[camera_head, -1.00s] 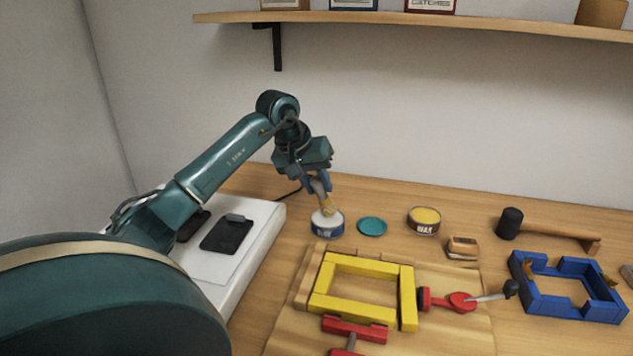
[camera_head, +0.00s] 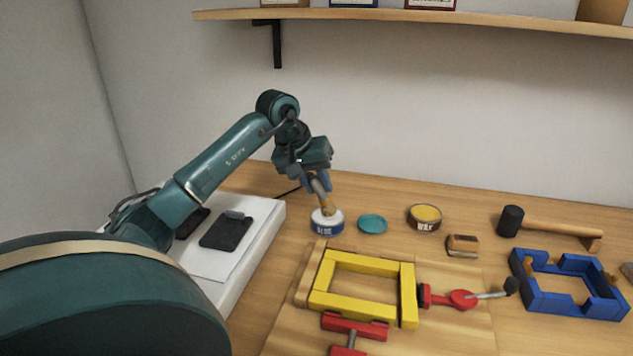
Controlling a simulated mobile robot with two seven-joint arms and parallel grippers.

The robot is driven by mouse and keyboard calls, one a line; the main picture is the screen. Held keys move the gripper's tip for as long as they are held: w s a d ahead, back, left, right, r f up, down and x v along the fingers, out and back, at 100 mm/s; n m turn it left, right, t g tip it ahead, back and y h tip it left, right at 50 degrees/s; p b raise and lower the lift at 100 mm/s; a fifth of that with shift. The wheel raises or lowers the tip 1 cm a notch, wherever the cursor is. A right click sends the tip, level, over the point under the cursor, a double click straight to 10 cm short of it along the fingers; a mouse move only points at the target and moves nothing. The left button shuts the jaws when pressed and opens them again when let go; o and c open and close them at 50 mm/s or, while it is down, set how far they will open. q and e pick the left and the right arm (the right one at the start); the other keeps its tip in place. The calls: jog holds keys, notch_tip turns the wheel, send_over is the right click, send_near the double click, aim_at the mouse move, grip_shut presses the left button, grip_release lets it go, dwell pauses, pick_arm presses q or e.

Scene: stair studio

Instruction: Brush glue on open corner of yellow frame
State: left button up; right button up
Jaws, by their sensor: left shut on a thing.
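The yellow frame (camera_head: 338,302) lies on a wooden board (camera_head: 270,343) near the middle front. A narrow gap shows at its right side, near the upper right corner. My left gripper (camera_head: 318,184) points down above the glue pot (camera_head: 326,226) and is shut on a brush (camera_head: 325,202). The brush's lower end is in the mouth of the white and blue pot, so its tip is hidden. A teal lid (camera_head: 372,224) lies just right of the pot. My right gripper is not in view.
Red clamps (camera_head: 355,328) (camera_head: 448,298) sit at the frame's front and right side. A wax tin (camera_head: 424,217), a small wooden block brush (camera_head: 463,245), a mallet (camera_head: 545,229) and a blue frame (camera_head: 570,300) lie to the right. A shelf (camera_head: 450,20) hangs above.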

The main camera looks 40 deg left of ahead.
pick_arm(q)
jog(key=shift+f, duration=0.35)
dwell(0.7)
jog(key=shift+r+p, duration=2.7)
jog(key=shift+r, duration=0.85)
jog(key=shift+d, duration=0.1)
